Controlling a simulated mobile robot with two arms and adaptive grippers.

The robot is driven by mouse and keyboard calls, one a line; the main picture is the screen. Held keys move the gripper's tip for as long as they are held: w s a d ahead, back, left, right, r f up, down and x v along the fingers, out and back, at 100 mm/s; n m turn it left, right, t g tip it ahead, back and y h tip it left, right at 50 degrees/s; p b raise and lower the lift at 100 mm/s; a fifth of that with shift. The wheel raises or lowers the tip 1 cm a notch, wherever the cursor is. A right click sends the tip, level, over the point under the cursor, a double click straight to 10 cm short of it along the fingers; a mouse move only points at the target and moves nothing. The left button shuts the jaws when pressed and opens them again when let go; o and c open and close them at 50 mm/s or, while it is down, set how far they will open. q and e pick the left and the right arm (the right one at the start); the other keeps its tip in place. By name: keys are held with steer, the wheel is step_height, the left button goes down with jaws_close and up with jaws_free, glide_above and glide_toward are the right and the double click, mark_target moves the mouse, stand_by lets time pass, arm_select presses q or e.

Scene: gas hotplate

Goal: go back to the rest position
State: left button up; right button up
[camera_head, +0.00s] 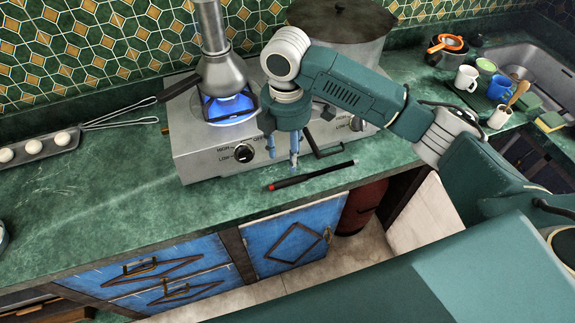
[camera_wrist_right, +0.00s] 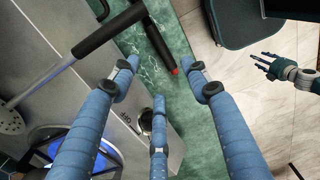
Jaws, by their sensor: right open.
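My right gripper (camera_head: 283,158) hangs with its blue fingers pointing down in front of the steel hotplate (camera_head: 200,158), above the green counter's front strip. In the right wrist view its fingers (camera_wrist_right: 162,82) are spread apart with nothing between them. A black stick with a red tip (camera_head: 312,176) lies on the counter close to the fingers; it also shows in the wrist view (camera_wrist_right: 158,42). What looks like my left gripper (camera_wrist_right: 272,68) is small at the right of the wrist view; its opening is unclear. The head view does not show it.
The left burner has a blue flame (camera_head: 229,108) under a metal vessel (camera_head: 222,75). A large dark pot (camera_head: 345,40) stands at the back right. Cups (camera_head: 467,78) stand near the sink (camera_head: 535,65). The front left counter is clear.

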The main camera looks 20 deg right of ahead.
steer(key=shift+r, duration=0.95)
